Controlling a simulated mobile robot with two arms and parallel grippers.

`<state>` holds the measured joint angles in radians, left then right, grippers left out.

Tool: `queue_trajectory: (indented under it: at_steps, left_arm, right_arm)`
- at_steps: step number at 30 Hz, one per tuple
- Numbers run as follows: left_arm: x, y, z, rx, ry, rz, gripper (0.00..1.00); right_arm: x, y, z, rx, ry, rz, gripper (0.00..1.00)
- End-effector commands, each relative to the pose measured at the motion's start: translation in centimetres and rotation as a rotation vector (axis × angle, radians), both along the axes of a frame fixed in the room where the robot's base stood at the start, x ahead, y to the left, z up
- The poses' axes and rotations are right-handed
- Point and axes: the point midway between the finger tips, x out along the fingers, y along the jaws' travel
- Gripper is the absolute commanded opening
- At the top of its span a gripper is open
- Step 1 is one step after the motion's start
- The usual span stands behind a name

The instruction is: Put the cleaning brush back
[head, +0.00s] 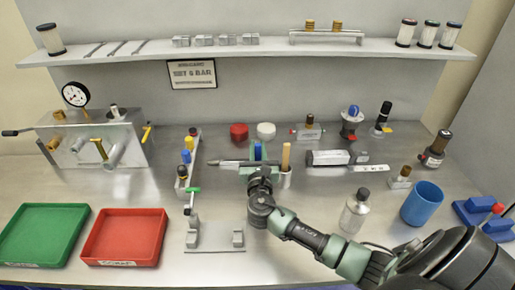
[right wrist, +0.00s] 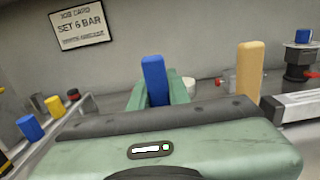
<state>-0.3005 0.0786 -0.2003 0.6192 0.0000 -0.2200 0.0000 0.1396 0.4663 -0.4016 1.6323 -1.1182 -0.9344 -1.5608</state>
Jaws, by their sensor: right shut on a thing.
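My right gripper (head: 258,152) reaches forward over the middle of the bench with its green fingers shut on an upright blue handle (right wrist: 154,80). This handle also shows between the fingers in the head view (head: 258,153). It looks like the cleaning brush, but its lower part is hidden and no bristles show. Just right of the gripper, a tan wooden handle (head: 286,157) stands upright in a small pale cup (head: 286,181). The tan handle is also in the right wrist view (right wrist: 250,70), apart from the blue one. My left gripper is not in view.
A rail with coloured pieces (head: 181,182) is left of the gripper. A clear bottle (head: 355,212) and a blue cup (head: 422,204) stand to the right, near my arm. Red (head: 124,212) and green (head: 14,222) trays lie front left. A shelf (head: 250,55) hangs above.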

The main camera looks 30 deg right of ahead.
Motion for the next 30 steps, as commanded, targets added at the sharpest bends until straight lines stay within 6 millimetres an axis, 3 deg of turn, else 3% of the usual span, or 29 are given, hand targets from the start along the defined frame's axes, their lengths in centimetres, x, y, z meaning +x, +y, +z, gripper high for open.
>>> queue_trajectory:
  at_steps: [9,10,12,23,30]
  left_arm:
    - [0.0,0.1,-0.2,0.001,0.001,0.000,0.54]
    - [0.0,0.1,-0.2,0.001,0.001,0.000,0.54]
    - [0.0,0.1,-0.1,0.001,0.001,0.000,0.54]
    - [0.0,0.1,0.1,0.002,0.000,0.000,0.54]
    - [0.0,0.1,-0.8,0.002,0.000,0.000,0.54]
  right_arm:
    - [0.0,0.0,-0.2,-0.001,-0.001,0.000,0.00]
    - [0.0,0.0,-0.3,-0.001,-0.001,0.000,0.20]
    - [0.0,0.0,-0.2,-0.001,-0.001,0.000,0.39]
    - [0.0,0.0,0.2,-0.001,-0.001,0.000,0.39]
    - [-3.1,1.9,-0.4,0.002,0.000,0.001,0.39]
